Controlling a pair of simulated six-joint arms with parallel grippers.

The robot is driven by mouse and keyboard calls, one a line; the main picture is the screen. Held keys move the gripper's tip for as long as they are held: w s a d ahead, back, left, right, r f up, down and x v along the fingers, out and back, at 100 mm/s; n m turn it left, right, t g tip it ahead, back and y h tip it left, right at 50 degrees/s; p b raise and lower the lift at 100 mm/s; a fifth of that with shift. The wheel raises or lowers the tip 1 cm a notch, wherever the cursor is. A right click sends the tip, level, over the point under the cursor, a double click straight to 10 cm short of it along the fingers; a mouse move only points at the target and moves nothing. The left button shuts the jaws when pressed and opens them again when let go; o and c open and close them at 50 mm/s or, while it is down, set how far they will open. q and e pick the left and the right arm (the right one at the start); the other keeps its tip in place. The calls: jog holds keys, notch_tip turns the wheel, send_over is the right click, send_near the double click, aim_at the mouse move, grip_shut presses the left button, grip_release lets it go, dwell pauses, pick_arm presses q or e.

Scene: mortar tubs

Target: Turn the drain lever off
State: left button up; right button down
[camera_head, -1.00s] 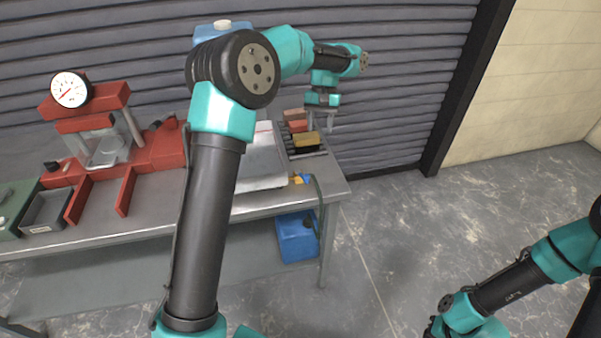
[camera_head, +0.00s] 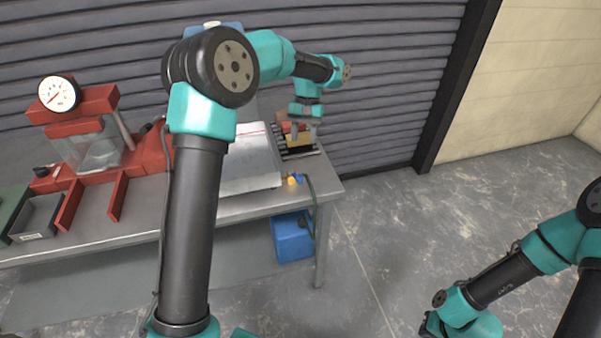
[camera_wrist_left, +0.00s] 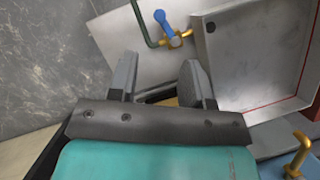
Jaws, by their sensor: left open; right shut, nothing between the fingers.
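The drain lever (camera_head: 292,180) is a small blue handle on a brass valve at the front right of the pale metal tray (camera_head: 248,172). In the left wrist view, the blue lever (camera_wrist_left: 163,22) shows at the top centre, angled up and left from the brass body (camera_wrist_left: 178,40), with a dark green hose beside it. My left gripper (camera_head: 303,131) hangs over the back right of the table, above the rack of blocks. Its two fingers (camera_wrist_left: 158,72) are apart and empty, and the lever lies beyond them, not touched. My right arm shows at the lower right; its gripper is out of frame.
Reddish and yellow blocks (camera_head: 298,139) stand in a dark rack under my left gripper. A red press with a gauge (camera_head: 59,93) stands at the left. A blue container (camera_head: 292,240) sits below the table. Open floor lies to the right.

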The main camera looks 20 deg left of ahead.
aim_at(300, 175)
pick_arm(q)
jog(key=x, duration=1.2)
grip_shut()
